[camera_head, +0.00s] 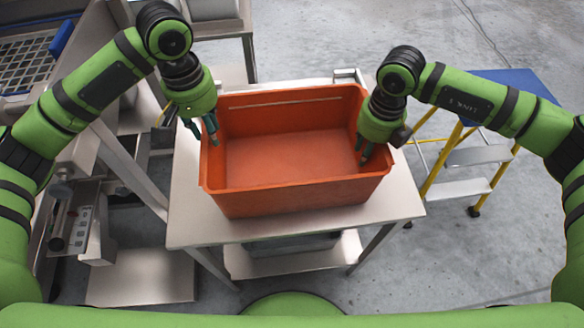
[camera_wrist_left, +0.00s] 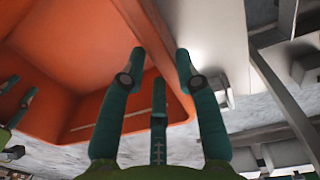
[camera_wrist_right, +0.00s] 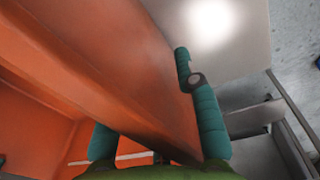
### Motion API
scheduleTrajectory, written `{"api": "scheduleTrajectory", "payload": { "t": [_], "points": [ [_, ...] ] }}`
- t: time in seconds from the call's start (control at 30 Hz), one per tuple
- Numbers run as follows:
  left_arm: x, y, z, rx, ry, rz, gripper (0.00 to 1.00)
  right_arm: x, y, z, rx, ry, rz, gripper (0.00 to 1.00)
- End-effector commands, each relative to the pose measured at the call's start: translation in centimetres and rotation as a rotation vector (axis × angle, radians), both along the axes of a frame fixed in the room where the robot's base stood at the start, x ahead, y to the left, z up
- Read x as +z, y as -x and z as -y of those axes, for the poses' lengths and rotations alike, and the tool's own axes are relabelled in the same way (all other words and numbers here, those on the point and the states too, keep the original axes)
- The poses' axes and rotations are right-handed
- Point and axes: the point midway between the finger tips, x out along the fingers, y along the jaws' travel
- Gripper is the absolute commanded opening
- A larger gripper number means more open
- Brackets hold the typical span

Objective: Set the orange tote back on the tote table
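The orange tote (camera_head: 295,200) is empty and looks level on the bare metal table (camera_head: 195,225), right way up. My left gripper (camera_head: 203,137) is at the tote's left end wall. In the left wrist view its fingers (camera_wrist_left: 160,58) are apart, one on the inner side and one on the outer side of the orange wall. My right gripper (camera_head: 366,150) is at the right end wall. In the right wrist view one finger (camera_wrist_right: 190,75) shows outside the wall. The other is mostly hidden behind it; the fingers look spread.
A blue-topped step ladder (camera_head: 462,157) with yellow legs stands to the right. Metal frames and a bench with a grid (camera_head: 30,65) are at the left. A lower shelf (camera_head: 290,262) is under the table. Open floor (camera_head: 480,260) lies at the front right.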

Motion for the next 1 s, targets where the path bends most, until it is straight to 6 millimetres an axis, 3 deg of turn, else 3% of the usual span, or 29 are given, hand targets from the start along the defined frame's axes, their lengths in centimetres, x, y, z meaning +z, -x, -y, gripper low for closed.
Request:
{"api": "scheduleTrajectory", "payload": {
  "t": [0.2,0.47,1.0],
  "points": [
    [3.9,0.0,-0.1,0.001,0.001,0.002,0.32,0.0,0.0,0.0,0.0,0.0,0.0,0.32],
    [5.4,0.0,-0.2,0.0,0.0,-0.001,0.32,0.8,-0.1,0.0,0.0,-0.001,0.003,0.32],
    [5.4,0.0,-0.2,0.0,0.0,0.0,0.32,10.8,-0.1,0.4,0.0,-0.001,0.003,0.32]
  ]
}}
